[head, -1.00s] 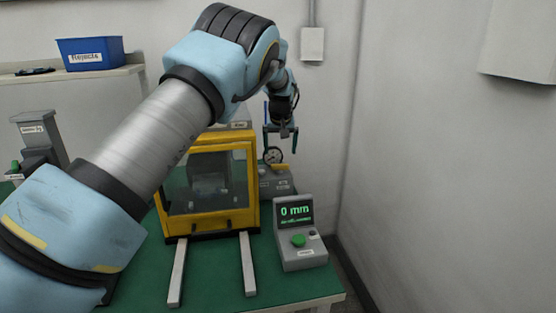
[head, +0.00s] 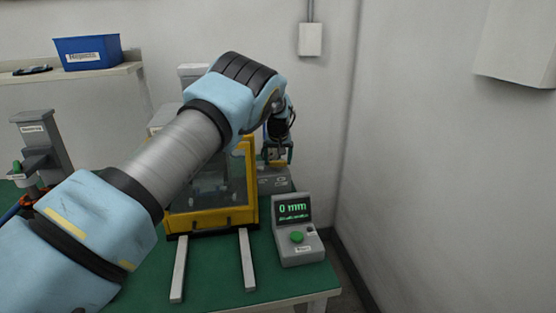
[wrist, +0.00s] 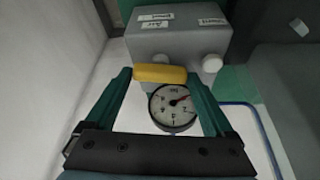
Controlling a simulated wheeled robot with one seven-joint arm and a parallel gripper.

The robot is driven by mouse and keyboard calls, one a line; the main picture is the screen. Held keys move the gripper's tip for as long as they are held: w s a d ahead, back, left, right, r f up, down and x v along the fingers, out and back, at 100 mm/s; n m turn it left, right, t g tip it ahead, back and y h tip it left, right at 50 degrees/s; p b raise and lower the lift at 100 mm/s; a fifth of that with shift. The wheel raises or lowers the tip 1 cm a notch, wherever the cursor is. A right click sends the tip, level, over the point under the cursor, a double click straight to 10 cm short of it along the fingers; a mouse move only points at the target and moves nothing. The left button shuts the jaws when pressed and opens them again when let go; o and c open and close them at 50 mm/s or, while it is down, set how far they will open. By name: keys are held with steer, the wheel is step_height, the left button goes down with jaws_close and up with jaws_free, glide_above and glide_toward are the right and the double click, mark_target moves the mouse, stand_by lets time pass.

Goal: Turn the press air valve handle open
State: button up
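The yellow valve handle (wrist: 160,74) lies crosswise on the front of a grey valve box (wrist: 180,45) in the wrist view. A round pressure gauge (wrist: 173,107) sits just below it. My gripper (wrist: 159,77) is open, with one green finger at each end of the handle. The fingertips are close to the handle ends; I cannot tell whether they touch. In the head view my gripper (head: 277,157) is low over the grey valve box (head: 273,183), and hides the handle and gauge.
A yellow-framed press (head: 210,220) stands left of the valve box. A grey control unit (head: 296,235) reading 0 mm is in front. The wall rises close at right. A blue rejects bin (head: 88,52) sits on a shelf. Two rails extend over the green table (head: 215,285).

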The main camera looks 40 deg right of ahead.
steer(key=c, duration=0.9)
steer(key=shift+w+f+m+b, duration=0.1)
steer(key=shift+f+m+b, duration=0.15)
steer(key=shift+m+b, duration=0.6)
steer(key=shift+a+g+h+b, duration=0.1)
steer(key=shift+g+h+b, duration=0.2)
steer(key=shift+b, duration=0.3)
steer(key=shift+r+m, duration=0.25)
steer(key=shift+m, duration=0.4)
steer(key=o, duration=1.2)
steer(key=shift+c, duration=0.2)
steer(key=b+v, duration=0.3)
steer(key=v, duration=0.8)
steer(key=shift+b, duration=0.4)
